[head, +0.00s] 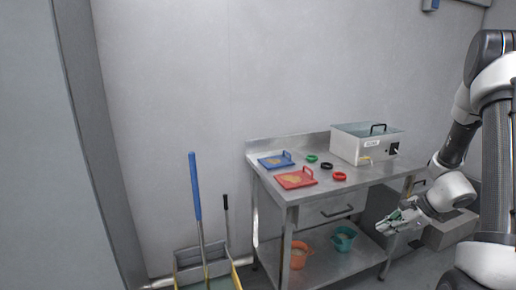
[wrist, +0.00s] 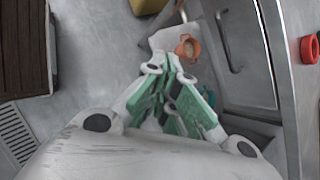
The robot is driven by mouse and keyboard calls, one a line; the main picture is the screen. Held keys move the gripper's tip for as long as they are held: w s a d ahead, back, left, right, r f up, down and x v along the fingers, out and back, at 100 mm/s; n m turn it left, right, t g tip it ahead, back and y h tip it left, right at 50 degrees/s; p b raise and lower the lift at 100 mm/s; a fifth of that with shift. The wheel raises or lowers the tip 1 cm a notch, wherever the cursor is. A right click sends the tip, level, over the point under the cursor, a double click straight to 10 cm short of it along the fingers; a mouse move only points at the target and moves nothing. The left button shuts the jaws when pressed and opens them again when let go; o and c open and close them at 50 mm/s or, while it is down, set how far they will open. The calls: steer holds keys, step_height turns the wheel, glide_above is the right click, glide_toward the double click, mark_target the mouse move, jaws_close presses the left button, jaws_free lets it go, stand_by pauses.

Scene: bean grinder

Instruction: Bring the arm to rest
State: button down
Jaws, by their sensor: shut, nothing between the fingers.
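My gripper (head: 399,222) is at the right of the head view, in front of the steel table and below the level of its top. It is shut and empty, with its fingers pointing left. In the wrist view my gripper (wrist: 170,88) shows its green finger pads, and past them lies the lower shelf with an orange bucket (wrist: 187,48). My arm comes down from the right edge of the head view.
The steel table (head: 262,166) bears a grinder box (head: 362,146), a blue tray (head: 272,163), a red tray (head: 296,181) and several rings. Its lower shelf holds an orange bucket (head: 299,256) and a teal bucket (head: 344,239). A blue-handled tool (head: 195,190) stands at left.

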steer(key=s+a+r+n+h, duration=0.3)
steer(key=s+r+n, duration=0.7)
steer(key=s+r, duration=0.3)
steer(key=s+a+r+n+h, duration=0.3)
steer(key=s+r+n, duration=0.7)
steer(key=r, duration=0.5)
steer(key=shift+s+a+r+n, duration=0.2)
steer(key=shift+s+a+n, duration=0.15)
steer(key=shift+s, duration=1)
